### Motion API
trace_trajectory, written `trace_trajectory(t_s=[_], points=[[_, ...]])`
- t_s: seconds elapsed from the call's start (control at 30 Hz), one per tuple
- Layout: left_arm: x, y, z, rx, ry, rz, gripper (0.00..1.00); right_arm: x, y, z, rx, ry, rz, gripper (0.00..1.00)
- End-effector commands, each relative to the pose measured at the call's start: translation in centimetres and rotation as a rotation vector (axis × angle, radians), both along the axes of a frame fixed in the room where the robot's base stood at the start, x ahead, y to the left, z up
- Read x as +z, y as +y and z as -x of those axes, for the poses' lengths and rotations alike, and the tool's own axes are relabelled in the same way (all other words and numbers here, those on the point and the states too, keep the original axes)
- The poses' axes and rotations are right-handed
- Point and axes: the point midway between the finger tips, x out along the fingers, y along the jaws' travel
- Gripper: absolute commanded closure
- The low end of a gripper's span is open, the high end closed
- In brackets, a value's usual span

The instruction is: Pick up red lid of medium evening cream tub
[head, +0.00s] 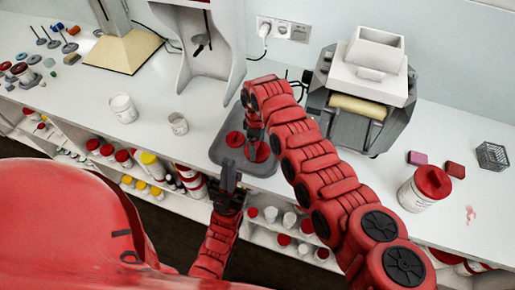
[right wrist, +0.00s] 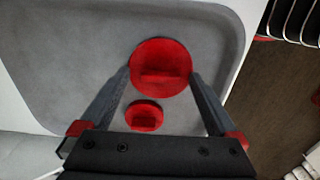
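Two red round lids with grip bars lie on a grey tray (head: 205,158). The larger lid (right wrist: 161,52) is between my right gripper's fingertips (right wrist: 160,78) in the right wrist view; contact cannot be told. The smaller lid (right wrist: 145,115) lies beside it, nearer the gripper's palm. In the head view the larger lid (head: 263,153) is partly hidden by my right gripper (head: 255,137), and the smaller lid (head: 235,139) is to its left. My right gripper is open. My left gripper (head: 231,175) appears open and empty at the tray's front edge.
A white open tub (head: 123,108) and a smaller one (head: 178,124) stand left of the tray. A white machine (head: 208,65) rises behind it. A grey machine (head: 365,90) and a large red-lidded tub (head: 420,192) stand right. Shelves with tubs are below the counter.

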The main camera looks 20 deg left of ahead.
Motion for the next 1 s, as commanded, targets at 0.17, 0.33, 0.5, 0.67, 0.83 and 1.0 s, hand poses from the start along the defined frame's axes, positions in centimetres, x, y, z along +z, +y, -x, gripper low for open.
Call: trace_trajectory(t_s=[0.17,0.33,0.5,0.67,0.83,1.0], points=[[0.0,0.0,0.0,0.0,0.0,0.0,1.0,0.0,0.0,0.0,0.0,0.0,0.0,0.39],[0.0,0.0,0.0,0.0,0.0,0.0,1.0,0.0,0.0,0.0,0.0,0.0,0.001,0.69],[0.0,0.0,0.0,0.0,0.0,0.0,1.0,0.0,0.0,0.0,0.0,0.001,0.001,0.91],[0.0,0.0,0.0,0.0,0.0,0.0,1.0,0.0,0.0,0.0,0.0,0.001,0.001,0.91],[-0.4,0.0,0.0,0.0,0.0,0.0,1.0,0.3,0.0,0.0,0.0,-0.001,0.0,0.91],[-1.6,0.0,0.0,0.0,0.0,0.0,1.0,1.6,0.0,-0.1,-0.001,-0.003,-0.003,0.91]])
